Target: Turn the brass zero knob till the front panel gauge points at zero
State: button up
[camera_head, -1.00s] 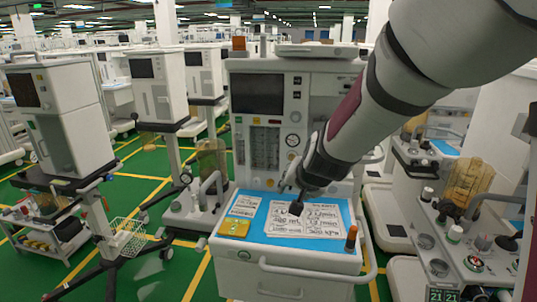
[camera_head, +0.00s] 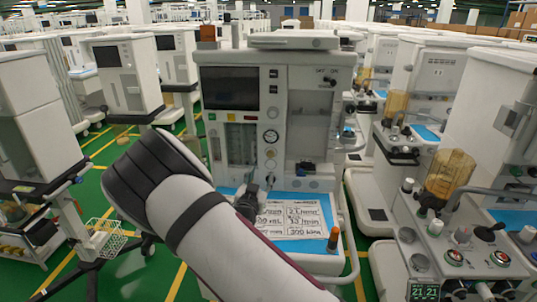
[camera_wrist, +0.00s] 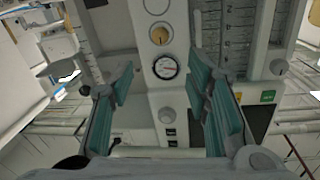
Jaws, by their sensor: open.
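The front panel gauge (camera_head: 270,137) is a round white dial with a dark rim on the middle cart. It also shows in the wrist view (camera_wrist: 165,67), where the panel appears upside down. Its needle is visible there, but I cannot read the scale. The brass zero knob (camera_head: 270,153) is just below the gauge in the head view. My gripper (camera_wrist: 162,85) is open and empty, with teal pads. In the head view my gripper (camera_head: 258,185) is low before the panel.
A blue worktop mat (camera_head: 310,232) with printed sheets lies below the panel. An orange-capped bottle (camera_head: 333,240) stands at its right front. Flowmeter tubes (camera_head: 241,142) are left of the gauge. Another cart with an amber canister (camera_head: 449,174) stands at right.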

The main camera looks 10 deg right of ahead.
aim_at(270, 155)
jog(key=x, duration=1.4)
jog(key=shift+c, duration=0.6)
grip_shut()
